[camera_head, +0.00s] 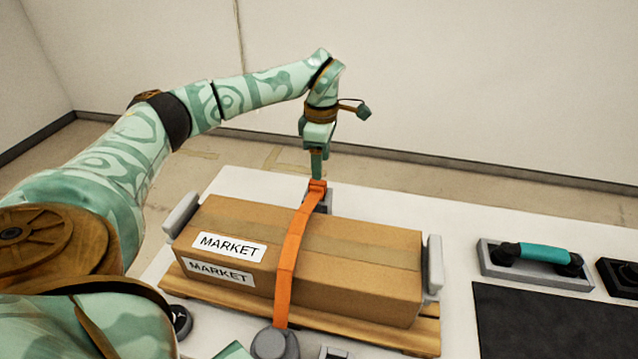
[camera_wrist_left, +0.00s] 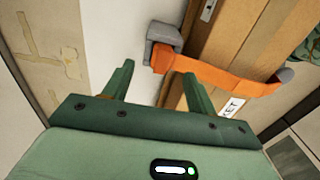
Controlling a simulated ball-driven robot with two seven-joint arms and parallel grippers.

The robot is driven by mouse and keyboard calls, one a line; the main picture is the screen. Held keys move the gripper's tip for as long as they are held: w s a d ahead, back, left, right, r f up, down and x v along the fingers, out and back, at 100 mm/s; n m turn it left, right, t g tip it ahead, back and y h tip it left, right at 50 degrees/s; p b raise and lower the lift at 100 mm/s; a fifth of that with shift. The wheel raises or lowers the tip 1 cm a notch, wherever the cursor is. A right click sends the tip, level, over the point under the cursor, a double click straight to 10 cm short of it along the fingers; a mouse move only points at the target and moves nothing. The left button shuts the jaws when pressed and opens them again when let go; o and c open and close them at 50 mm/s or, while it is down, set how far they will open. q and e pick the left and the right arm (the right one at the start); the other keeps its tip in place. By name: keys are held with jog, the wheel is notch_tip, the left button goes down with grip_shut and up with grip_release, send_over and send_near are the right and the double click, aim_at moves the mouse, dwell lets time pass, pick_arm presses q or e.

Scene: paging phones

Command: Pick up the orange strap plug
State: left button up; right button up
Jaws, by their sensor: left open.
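An orange strap (camera_head: 291,245) runs over a cardboard box labelled MARKET (camera_head: 370,250). Its orange plug end (camera_head: 317,186) is at the far side of the box, at a grey socket block (camera_head: 326,203). In the left wrist view, the orange plug (camera_wrist_left: 161,58) is beside the grey block (camera_wrist_left: 165,34), ahead of the fingertips. My left gripper (camera_head: 317,178) points down just above the plug, open. Its two green fingers (camera_wrist_left: 157,70) show apart in the wrist view, with the plug lying between their tips; contact cannot be told. My right gripper is not seen.
The box sits on a wooden pallet (camera_head: 427,336) on a white table (camera_head: 450,219), between grey end brackets (camera_head: 434,264). A grey round knob (camera_head: 275,345) stands at the strap's near end. A teal-handled fixture (camera_head: 543,254) and dark mat (camera_head: 560,320) are at right.

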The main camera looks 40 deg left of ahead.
aim_at(319, 183)
pick_arm(q)
jog(key=f, duration=0.2)
jog(key=f+b, duration=0.1)
jog(key=f, duration=0.1)
jog(key=f+b, duration=0.1)
jog(key=f, duration=0.2)
jog(key=shift+s+f, duration=0.1)
jog(key=shift+s, duration=0.15)
jog(key=c, duration=1.1)
